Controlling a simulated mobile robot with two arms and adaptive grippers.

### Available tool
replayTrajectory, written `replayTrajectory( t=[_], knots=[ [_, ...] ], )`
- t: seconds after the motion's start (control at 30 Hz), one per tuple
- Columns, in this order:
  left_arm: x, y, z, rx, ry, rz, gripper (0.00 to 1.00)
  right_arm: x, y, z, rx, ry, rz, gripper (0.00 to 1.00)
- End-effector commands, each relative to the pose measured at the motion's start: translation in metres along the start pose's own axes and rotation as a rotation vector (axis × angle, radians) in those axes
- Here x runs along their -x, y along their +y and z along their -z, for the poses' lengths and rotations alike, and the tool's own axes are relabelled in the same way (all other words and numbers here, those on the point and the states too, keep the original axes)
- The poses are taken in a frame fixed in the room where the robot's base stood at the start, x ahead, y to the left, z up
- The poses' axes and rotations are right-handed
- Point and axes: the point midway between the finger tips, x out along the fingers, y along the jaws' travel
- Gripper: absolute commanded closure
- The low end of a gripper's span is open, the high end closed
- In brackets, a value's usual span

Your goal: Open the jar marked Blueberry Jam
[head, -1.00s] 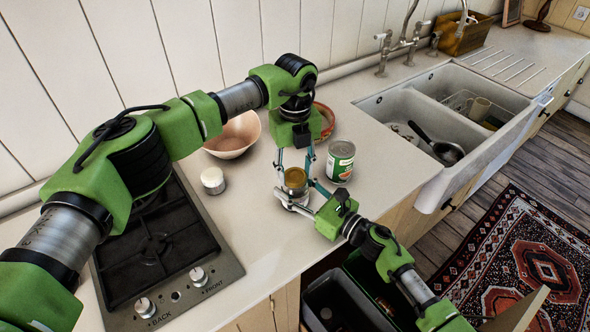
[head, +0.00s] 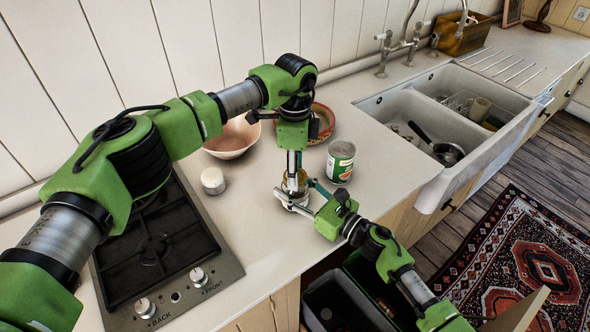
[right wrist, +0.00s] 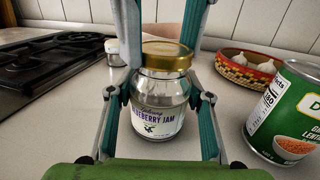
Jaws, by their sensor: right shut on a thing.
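The Blueberry Jam jar (right wrist: 160,108), a glass jar with a printed label and a gold lid (right wrist: 166,56), stands upright on the counter. My right gripper (right wrist: 160,120) is shut on its body, one finger on each side. In the head view, the right gripper (head: 296,202) reaches the jar from the lower right. My left gripper (head: 294,172) points straight down over the jar and hides most of the lid there. Its fingers flank the lid in the right wrist view, but I cannot tell whether they press on it.
A green lentil can (head: 341,161) stands close to the right of the jar. A small white-lidded jar (head: 213,180), a pink bowl (head: 233,138) and a patterned bowl with garlic (right wrist: 246,70) are nearby. The hob (head: 155,245) is at left, the sink (head: 400,112) at right.

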Motion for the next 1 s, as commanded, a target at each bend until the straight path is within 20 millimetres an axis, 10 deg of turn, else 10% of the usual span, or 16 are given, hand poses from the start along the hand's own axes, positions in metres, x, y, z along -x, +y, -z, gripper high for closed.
replayTrajectory(
  t=[1.0],
  knots=[
    [0.022,0.000,0.000,-0.002,0.000,0.000,0.85,0.000,0.000,0.001,0.000,0.001,0.000,1.00]
  ],
)
